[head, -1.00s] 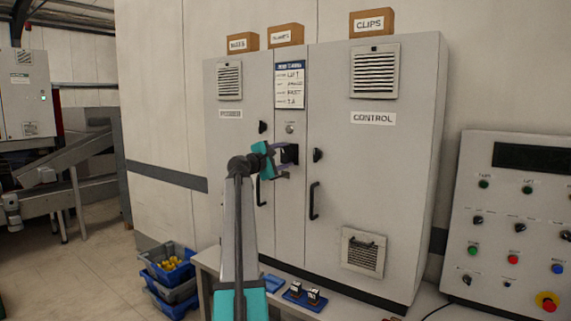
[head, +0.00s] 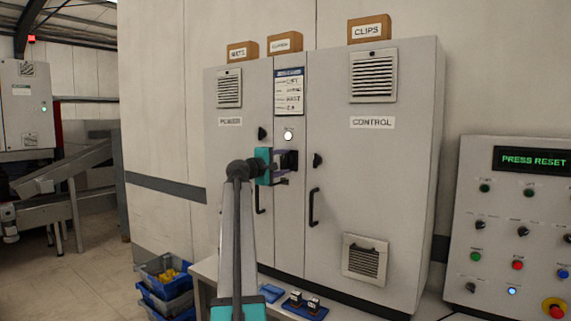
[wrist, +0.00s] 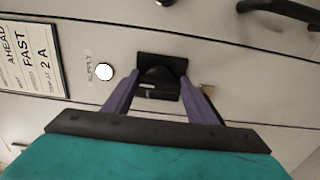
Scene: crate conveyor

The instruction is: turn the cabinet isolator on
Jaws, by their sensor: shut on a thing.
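The cabinet isolator is a black rotary switch (wrist: 158,72) on the narrow middle strip of the grey cabinet; it also shows in the head view (head: 290,160). My gripper (wrist: 160,98) has its two purple fingers on either side of the black handle and is shut on it. In the head view my gripper (head: 281,166) reaches the switch from the left, and its body hides part of the strip. The supply lamp (wrist: 103,72) beside the switch glows white, and it is lit in the head view (head: 288,135) too.
The control panel (head: 520,215) at right has a display (head: 534,160) reading "PRESS RESET" and a lit blue lamp (head: 512,291). Door handles (head: 314,207) stick out beside the switch. Blue bins (head: 165,290) stand at lower left. A bench runs below the cabinet.

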